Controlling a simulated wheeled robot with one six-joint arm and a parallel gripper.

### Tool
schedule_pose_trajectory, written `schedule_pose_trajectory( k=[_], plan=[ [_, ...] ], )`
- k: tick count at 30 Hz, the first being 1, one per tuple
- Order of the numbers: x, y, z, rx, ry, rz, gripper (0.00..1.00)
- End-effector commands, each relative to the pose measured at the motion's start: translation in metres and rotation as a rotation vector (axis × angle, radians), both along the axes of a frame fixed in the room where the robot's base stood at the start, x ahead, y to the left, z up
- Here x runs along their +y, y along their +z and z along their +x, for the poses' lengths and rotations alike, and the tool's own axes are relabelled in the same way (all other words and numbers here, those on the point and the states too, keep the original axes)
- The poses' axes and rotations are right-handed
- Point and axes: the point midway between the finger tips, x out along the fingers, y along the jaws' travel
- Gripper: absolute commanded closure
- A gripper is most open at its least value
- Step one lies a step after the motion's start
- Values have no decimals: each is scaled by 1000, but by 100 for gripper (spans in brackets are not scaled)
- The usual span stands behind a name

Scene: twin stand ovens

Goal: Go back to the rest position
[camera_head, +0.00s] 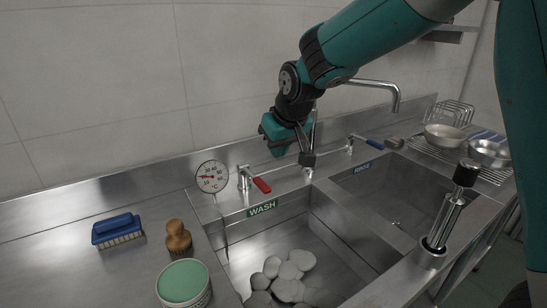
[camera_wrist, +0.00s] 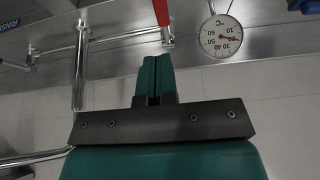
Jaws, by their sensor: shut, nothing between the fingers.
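My gripper (camera_head: 279,136) hangs in the air above the back edge of the wash sink, in front of the tiled wall, at the end of my bent teal arm. In the wrist view my gripper (camera_wrist: 155,60) has its two teal fingers pressed together, with nothing between them. The red tap lever (camera_wrist: 161,12) and the dial thermometer (camera_wrist: 221,37) show beyond the fingertips. The fingertips themselves are hard to make out in the head view.
A blue brush (camera_head: 117,230), brown brush (camera_head: 178,238) and green-topped tub (camera_head: 183,283) stand left. Metal pans (camera_head: 445,136) sit right.

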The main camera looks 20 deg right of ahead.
Motion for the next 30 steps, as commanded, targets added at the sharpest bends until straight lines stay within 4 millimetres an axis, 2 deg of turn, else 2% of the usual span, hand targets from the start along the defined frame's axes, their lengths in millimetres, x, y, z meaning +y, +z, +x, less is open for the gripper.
schedule_pose_trajectory(
  k=[14,17,20,23,24,27,30],
  plan=[
    [0,3,-2,0,0,0,100],
    [3,6,-10,9,13,7,100],
    [12,15,-46,44,63,34,100],
    [25,24,-107,109,151,75,100],
    [30,27,-135,138,189,91,100],
    [38,29,-201,207,282,126,100],
    [42,28,-255,263,359,151,100]
  ],
)
